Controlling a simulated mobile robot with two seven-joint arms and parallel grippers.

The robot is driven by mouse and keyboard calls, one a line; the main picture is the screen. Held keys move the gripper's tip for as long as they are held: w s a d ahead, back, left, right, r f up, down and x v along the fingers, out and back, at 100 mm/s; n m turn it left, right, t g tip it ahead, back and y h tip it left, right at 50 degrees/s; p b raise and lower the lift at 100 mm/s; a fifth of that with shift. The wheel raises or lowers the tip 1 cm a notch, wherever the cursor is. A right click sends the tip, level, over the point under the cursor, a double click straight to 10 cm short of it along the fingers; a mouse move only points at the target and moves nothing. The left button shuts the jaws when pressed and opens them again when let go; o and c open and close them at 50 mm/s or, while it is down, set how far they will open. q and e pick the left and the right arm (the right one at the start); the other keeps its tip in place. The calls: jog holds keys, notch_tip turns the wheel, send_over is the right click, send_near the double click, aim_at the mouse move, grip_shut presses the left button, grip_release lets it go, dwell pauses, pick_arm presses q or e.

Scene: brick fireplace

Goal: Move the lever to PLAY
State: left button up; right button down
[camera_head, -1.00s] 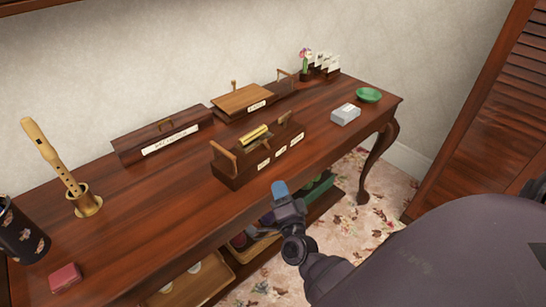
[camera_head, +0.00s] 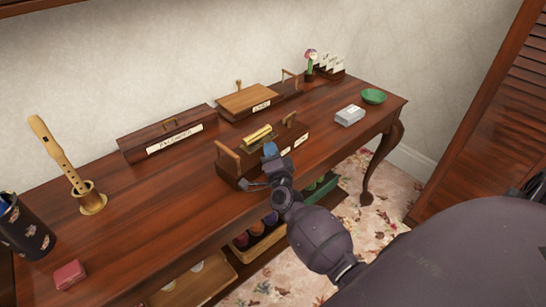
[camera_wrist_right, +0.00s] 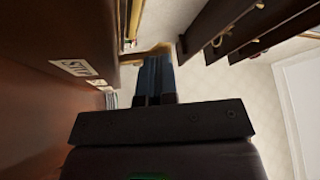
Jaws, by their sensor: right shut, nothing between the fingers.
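A dark wooden music box (camera_head: 232,176) with a brass cylinder (camera_head: 257,135) on top stands near the table's front edge. A light wooden handle (camera_head: 228,152) rises at its left end and a smaller wooden piece (camera_head: 290,119) at its right end. White labels (camera_head: 300,140) run along its front; the head view does not let me read them. My right gripper (camera_head: 270,150) is shut and empty at the box's front, hiding part of it. In the wrist view its blue-tipped fingers (camera_wrist_right: 157,72) are beside a light wooden piece; contact is unclear. A partly readable label (camera_wrist_right: 75,68) shows there.
A long labelled box (camera_head: 165,138) and a lidded wooden box (camera_head: 247,100) stand behind. The table front between is clear.

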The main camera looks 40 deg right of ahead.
pick_arm(q)
jog(key=shift+w+r, duration=0.1)
jog(key=shift+r, duration=0.15)
pick_arm(e)
jog(key=shift+w+r+p, duration=0.1)
jog(key=shift+r+p, duration=0.15)
jog(key=shift+p, duration=0.15)
jog(key=shift+d+m, duration=0.1)
jog(key=shift+m, duration=0.3)
pick_arm(q)
notch_tip(320, 180, up, 10)
jog(key=p, duration=0.8)
jog(key=shift+w+t+p, duration=0.3)
jog(key=shift+w+t, duration=0.1)
jog(key=shift+w, duration=0.05)
pick_arm(e)
jog(key=d+m+g, duration=0.1)
jog(key=d+r+m+g, duration=0.1)
jog(key=m, duration=0.1)
jog(key=d+m+g, duration=0.1)
jog(key=shift+w+d+r+m, duration=0.15)
jog(key=shift+w+m, duration=0.1)
jog(key=shift+m, duration=0.15)
pick_arm(q)
jog(key=shift+s+a, duration=0.1)
